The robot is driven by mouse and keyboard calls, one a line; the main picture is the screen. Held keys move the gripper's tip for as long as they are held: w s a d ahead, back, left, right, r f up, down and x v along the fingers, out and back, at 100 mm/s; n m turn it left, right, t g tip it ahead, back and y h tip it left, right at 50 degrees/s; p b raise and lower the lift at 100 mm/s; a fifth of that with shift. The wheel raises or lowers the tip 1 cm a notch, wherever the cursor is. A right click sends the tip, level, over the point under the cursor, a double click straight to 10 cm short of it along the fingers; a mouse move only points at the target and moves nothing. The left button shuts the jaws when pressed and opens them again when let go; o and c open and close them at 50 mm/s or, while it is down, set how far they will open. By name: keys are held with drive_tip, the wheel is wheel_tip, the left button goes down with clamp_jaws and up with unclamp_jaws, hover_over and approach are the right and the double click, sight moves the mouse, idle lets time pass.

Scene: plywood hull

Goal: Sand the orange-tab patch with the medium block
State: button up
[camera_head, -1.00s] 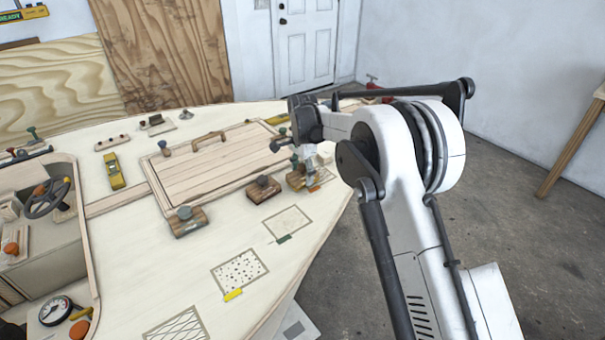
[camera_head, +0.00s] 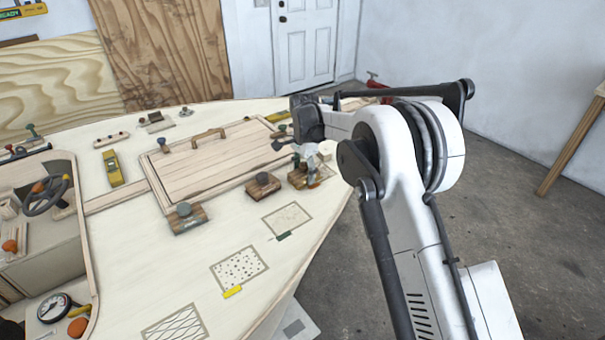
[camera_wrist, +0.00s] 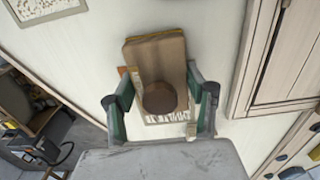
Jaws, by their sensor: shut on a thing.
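My gripper (camera_wrist: 160,98) is shut on the round brown knob (camera_wrist: 159,98) of a wooden sanding block (camera_wrist: 156,60). In the head view my gripper (camera_head: 311,162) and the held block (camera_head: 300,179) are at the hull's right edge, partly hidden by my arm. The block lies over a patch (camera_wrist: 167,117) with pale marks, whose lower strip shows below it. An orange tab (camera_wrist: 122,71) shows at the block's left edge. I cannot read a grade on the block, or tell whether it touches the surface.
Two other knobbed blocks stand on the deck, one dark-knobbed (camera_head: 263,185) and one grey-knobbed (camera_head: 186,218). A green-tab patch (camera_head: 287,216), a yellow-tab dotted patch (camera_head: 240,268) and a hatched patch (camera_head: 175,325) lie nearer. A framed hatch (camera_head: 215,160) is to the left.

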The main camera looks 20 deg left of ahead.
sight(328, 168)
drive_tip(key=shift+w+d+b, duration=0.15)
drive_tip(key=shift+w+d, duration=0.85)
drive_tip(key=shift+w, duration=0.45)
drive_tip(key=shift+w+d+b, duration=0.2)
drive_tip(key=shift+w+d, duration=0.8)
drive_tip(key=shift+w, duration=0.5)
drive_tip(key=shift+w+d+b, duration=0.15)
drive_tip(key=shift+w+d, duration=0.85)
drive_tip(key=shift+w, duration=0.45)
drive_tip(key=shift+f, duration=0.1)
drive_tip(key=shift+s, duration=0.15)
